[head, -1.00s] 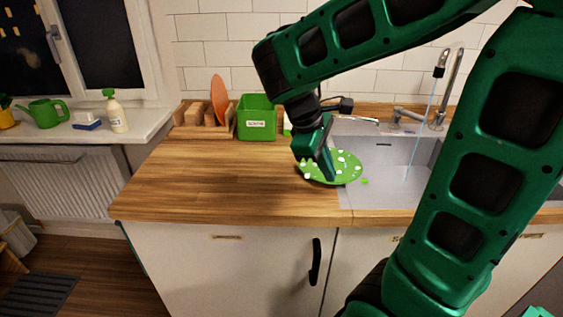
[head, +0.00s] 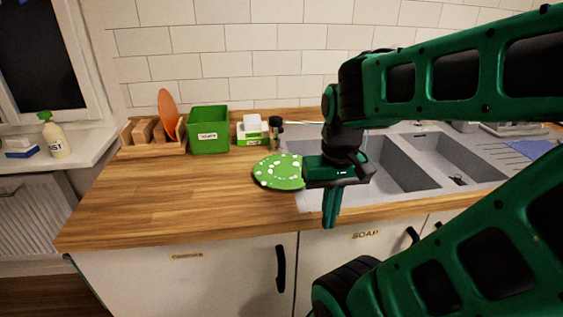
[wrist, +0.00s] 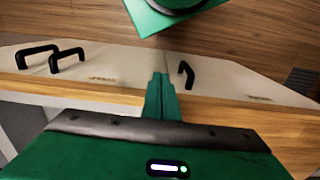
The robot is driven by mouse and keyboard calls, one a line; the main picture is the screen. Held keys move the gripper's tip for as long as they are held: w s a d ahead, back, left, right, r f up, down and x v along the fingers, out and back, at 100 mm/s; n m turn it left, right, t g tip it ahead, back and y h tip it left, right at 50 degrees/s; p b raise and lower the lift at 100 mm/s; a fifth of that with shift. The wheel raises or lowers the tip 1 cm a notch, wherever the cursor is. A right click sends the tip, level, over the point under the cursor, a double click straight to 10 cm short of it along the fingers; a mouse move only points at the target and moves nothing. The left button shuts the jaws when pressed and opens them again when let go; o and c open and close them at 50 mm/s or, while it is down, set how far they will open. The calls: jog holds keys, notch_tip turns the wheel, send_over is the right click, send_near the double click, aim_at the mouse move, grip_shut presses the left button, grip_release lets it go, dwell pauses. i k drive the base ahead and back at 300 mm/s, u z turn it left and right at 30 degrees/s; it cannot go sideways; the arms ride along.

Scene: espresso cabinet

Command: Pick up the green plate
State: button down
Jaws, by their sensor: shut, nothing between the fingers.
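The green plate (head: 275,172) with white spots lies on the wooden counter near the left rim of the sink. Its right edge is partly hidden by my gripper. My gripper (head: 330,217) is at the front of the sink, to the right of and nearer than the plate, with its fingers pointing down and shut on nothing. In the wrist view the shut fingers (wrist: 160,90) show with cabinet fronts behind them. The plate does not show in the wrist view.
A green bin (head: 209,131), a wooden rack (head: 150,147) with an orange plate (head: 167,110), and a small green holder (head: 250,137) with a dark bottle beside it stand at the back. The grey sink (head: 390,160) is behind my arm. The counter left of the plate is clear.

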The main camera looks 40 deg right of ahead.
aim_at(279, 171)
jog(key=k, duration=1.45)
jog(key=z, duration=0.45)
jog(key=i, duration=1.05)
